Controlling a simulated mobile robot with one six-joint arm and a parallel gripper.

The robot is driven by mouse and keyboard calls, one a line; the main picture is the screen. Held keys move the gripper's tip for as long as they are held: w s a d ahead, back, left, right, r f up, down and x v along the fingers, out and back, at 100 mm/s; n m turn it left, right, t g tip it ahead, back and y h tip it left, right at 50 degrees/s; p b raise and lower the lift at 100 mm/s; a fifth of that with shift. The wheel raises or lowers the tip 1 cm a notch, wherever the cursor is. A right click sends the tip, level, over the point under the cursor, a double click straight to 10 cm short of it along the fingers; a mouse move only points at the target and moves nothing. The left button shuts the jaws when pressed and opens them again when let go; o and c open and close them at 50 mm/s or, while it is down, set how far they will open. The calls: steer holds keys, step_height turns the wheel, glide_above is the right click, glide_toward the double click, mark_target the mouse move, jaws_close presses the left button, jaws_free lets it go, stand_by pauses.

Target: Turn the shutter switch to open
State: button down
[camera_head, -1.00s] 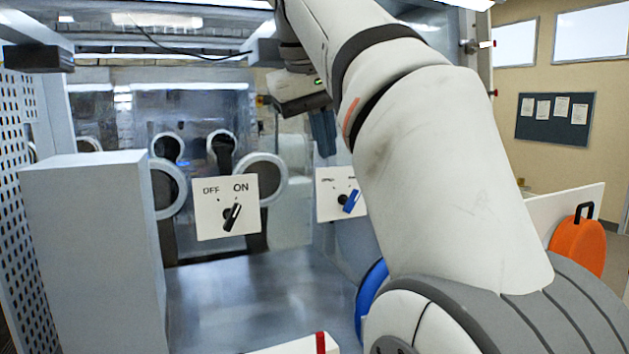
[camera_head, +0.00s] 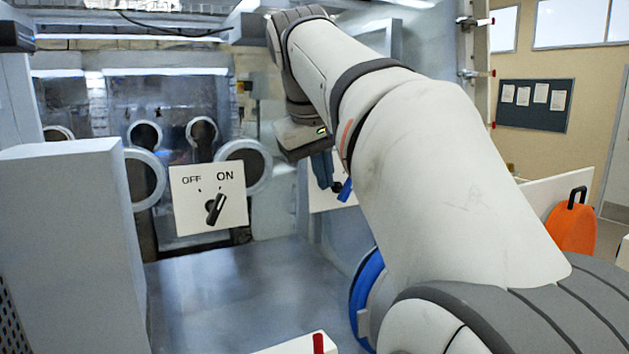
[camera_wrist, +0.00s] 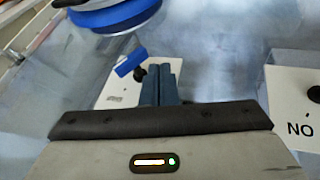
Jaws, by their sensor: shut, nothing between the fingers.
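The switch with the blue handle (camera_head: 345,190) is on a white panel (camera_head: 322,200). My gripper and arm hide most of this panel and its lettering in the head view, so I cannot read which mark the handle points to. In the wrist view the blue handle (camera_wrist: 130,62) slants up to the right on the white panel (camera_wrist: 120,92). My gripper (camera_head: 331,186) is shut and empty. Its blue-grey fingers (camera_wrist: 162,70) are just beside the handle's black hub. I cannot tell whether they touch it.
Another white panel (camera_head: 185,215) to the left carries a black knob (camera_head: 215,208) turned toward ON. A grey box (camera_head: 70,230) stands at the left. A round blue-rimmed part (camera_head: 366,285) is below the switch and shows large in the wrist view (camera_wrist: 115,15). The bench between is clear.

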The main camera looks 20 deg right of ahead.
steer(key=shift+d+f, duration=0.7)
steer(key=shift+d, duration=0.35)
